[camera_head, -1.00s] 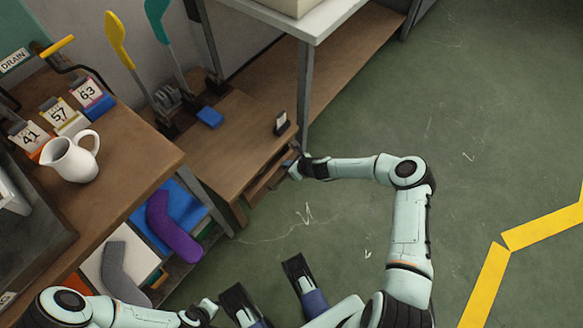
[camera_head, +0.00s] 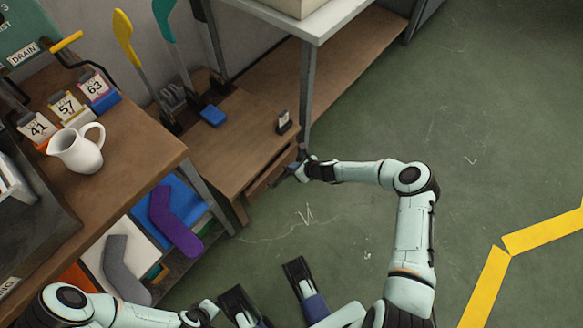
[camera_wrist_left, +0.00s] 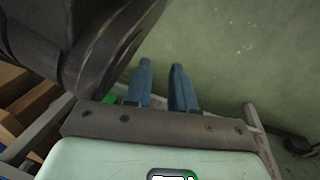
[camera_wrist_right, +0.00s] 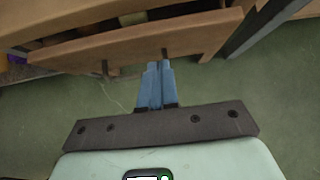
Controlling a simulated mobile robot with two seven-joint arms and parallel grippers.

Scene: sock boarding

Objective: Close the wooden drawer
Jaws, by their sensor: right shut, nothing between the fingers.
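The wooden drawer (camera_head: 268,176) sits in the low brown cabinet under its top, and its front stands slightly out. In the right wrist view the drawer front (camera_wrist_right: 110,48) is a long brown board with two dark posts on it, and a dark gap shows behind it. My right gripper (camera_head: 294,170) is at the right end of the drawer front. In the right wrist view its blue fingers (camera_wrist_right: 155,72) are together and empty, close to the board; contact is unclear. My left gripper (camera_wrist_left: 162,72) has its fingers apart with nothing between them, away from the drawer.
A workbench (camera_head: 150,150) with a white jug (camera_head: 78,150) stands at the left. A blue block (camera_head: 213,116) and a small dark holder (camera_head: 284,122) rest on the cabinet top. A metal table leg (camera_head: 306,90) rises beside the drawer. The green floor (camera_head: 480,130) at right is clear.

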